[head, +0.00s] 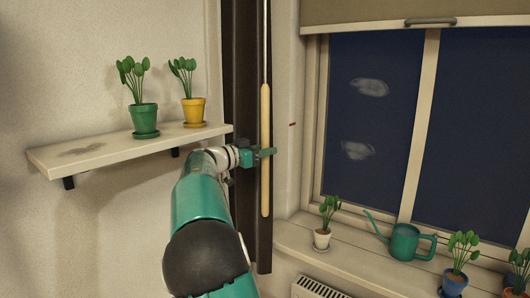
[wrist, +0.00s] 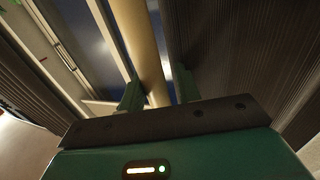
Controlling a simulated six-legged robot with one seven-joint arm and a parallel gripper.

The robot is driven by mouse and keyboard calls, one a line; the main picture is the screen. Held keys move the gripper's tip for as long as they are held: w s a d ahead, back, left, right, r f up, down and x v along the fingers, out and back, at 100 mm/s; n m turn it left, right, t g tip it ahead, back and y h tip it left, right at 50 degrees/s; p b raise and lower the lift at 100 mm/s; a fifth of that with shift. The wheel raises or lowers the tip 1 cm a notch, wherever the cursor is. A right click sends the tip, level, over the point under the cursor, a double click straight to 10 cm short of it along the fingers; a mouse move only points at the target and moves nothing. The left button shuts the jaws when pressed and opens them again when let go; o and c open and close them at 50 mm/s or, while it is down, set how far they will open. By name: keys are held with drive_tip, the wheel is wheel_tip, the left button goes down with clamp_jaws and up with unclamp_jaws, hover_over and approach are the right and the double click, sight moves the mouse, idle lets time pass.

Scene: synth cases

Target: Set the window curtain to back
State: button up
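The dark brown curtain (head: 241,70) hangs as a narrow upright strip at the left of the window (head: 460,120). A pale wooden wand (head: 265,115) hangs upright on a thin cord in front of it. My gripper (head: 267,152) is at the wand's middle. In the wrist view the wand (wrist: 140,40) passes between the two fingers of my gripper (wrist: 160,92), with a gap visible beside it, so the fingers look open around it. Dark pleated cloth (wrist: 240,50) fills the right of the wrist view. The fingers hide part of the wand.
A wall shelf (head: 95,152) at left holds a green pot (head: 145,118) and a yellow pot (head: 193,110). The windowsill (head: 350,255) carries a watering can (head: 405,242) and several potted plants. A rolled blind (head: 390,12) with a handle is at the window's top.

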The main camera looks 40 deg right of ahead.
drive_tip(key=shift+f, duration=0.1)
drive_tip(key=shift+s, duration=0.1)
idle(0.3)
drive_tip(key=w+a, duration=0.2)
drive_tip(key=a, duration=1.1)
drive_tip(key=shift+a, duration=0.35)
